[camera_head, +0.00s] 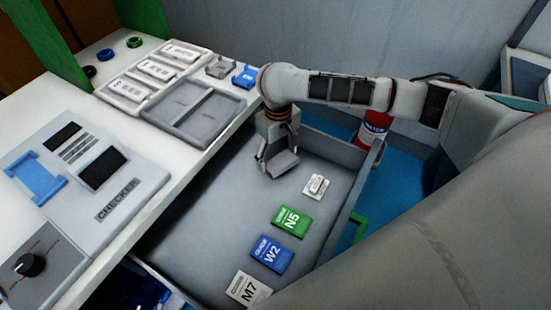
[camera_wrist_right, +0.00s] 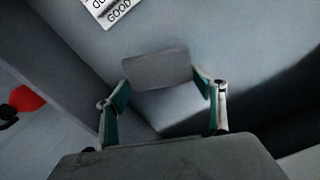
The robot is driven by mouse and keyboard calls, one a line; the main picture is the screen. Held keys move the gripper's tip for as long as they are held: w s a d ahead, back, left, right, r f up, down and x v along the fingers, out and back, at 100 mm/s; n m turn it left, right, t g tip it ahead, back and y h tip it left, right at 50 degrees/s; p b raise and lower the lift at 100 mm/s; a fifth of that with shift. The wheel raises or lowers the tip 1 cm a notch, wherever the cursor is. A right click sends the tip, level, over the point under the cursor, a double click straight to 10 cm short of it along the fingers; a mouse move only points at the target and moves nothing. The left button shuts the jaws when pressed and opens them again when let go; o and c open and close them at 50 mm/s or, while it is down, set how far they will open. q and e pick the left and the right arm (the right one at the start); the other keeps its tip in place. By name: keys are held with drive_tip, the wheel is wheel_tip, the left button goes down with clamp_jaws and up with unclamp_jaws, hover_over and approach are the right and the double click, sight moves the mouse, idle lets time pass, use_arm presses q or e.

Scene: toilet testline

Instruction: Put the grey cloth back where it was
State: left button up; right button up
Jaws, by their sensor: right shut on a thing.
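My right gripper (camera_head: 273,158) hangs over the grey-floored drawer, near its upper-left side. It is shut on the grey cloth (camera_head: 283,164), a small folded grey piece. In the right wrist view the grey cloth (camera_wrist_right: 157,70) spans between the two green-and-grey fingers of my right gripper (camera_wrist_right: 163,103). The cloth appears just above the drawer floor; I cannot tell whether it touches. My left gripper is not in view.
The drawer floor (camera_head: 220,210) holds a white label (camera_head: 316,187), green N5 card (camera_head: 291,222), blue W2 card (camera_head: 271,254) and white M7 card (camera_head: 248,289). The counter at left carries trays (camera_head: 195,113) and a checker panel (camera_head: 105,200). A red container (camera_head: 374,130) stands beyond the drawer wall.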

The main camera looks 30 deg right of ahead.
sight(277, 156)
wheel_tip(277, 156, down, 2)
drive_tip(key=o, duration=1)
drive_tip(key=shift+f, duration=0.1)
drive_tip(key=r, duration=0.1)
drive_tip(key=r+p, duration=0.1)
drive_tip(key=r, duration=0.1)
drive_tip(key=r+p, duration=0.1)
drive_tip(key=r, duration=0.1)
drive_tip(key=shift+w+r, duration=0.25)
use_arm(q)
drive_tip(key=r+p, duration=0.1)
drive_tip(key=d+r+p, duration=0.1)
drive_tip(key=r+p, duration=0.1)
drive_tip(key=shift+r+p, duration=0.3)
use_arm(e)
drive_tip(key=r, duration=0.6)
drive_tip(key=shift+s+r, duration=0.25)
drive_tip(key=shift+r, duration=0.1)
